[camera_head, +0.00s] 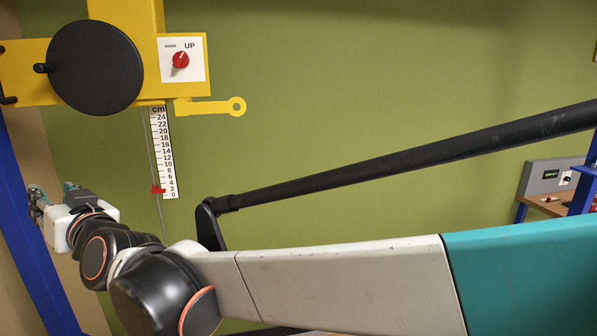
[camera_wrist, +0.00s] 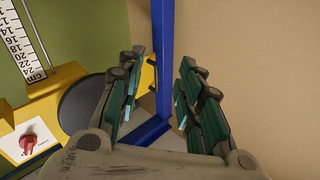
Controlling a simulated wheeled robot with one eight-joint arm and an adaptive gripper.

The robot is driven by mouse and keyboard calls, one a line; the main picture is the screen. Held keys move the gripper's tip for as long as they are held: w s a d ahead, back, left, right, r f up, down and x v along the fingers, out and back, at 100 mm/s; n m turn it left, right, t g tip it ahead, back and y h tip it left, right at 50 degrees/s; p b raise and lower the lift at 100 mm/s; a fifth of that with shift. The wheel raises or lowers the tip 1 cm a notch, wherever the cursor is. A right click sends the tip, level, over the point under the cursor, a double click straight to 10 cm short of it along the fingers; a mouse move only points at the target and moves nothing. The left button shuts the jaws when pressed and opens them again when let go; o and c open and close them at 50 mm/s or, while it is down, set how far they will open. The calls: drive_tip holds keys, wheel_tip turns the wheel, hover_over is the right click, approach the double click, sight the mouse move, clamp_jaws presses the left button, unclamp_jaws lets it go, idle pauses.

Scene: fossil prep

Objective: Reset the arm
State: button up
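My gripper (camera_head: 40,204) is at the far left of the head view, at the end of my outstretched arm, close to a blue post. In the wrist view its two green-padded fingers (camera_wrist: 160,97) stand apart with nothing between them. A gap shows the blue post and tan wall behind. My arm crosses the lower part of the head view from the right.
A yellow apparatus (camera_head: 130,20) carries a black disc (camera_head: 96,67), a red knob (camera_head: 180,60) marked UP and a cm scale (camera_head: 163,150) with a red pointer near its low end. Blue post (camera_head: 30,230) stands left. A bench (camera_head: 548,203) with a grey control box (camera_head: 545,177) is right.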

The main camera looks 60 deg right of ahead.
drive_tip(key=s+a+f+n+g+y+b, duration=0.1)
drive_tip(key=s+a+f+g+b, duration=0.15)
drive_tip(key=f, duration=0.45)
drive_tip(key=s+a+f+n+g+y+b, duration=0.15)
drive_tip(key=s+f, duration=0.25)
drive_tip(key=f, duration=0.4)
drive_tip(key=s+a+f+n+g+y+b, duration=0.1)
drive_tip(key=s+a+f+g+b, duration=0.15)
drive_tip(key=f, duration=0.45)
drive_tip(key=s+d+f+g+h+b, duration=0.2)
drive_tip(key=s+f+g+b, duration=0.3)
drive_tip(key=s+f, duration=0.7)
wheel_tip(320, 180, down, 3)
drive_tip(key=shift+f+b, duration=0.15)
drive_tip(key=shift+b, duration=0.3)
drive_tip(key=shift+w+d+n, duration=0.1)
drive_tip(key=shift+n, duration=0.15)
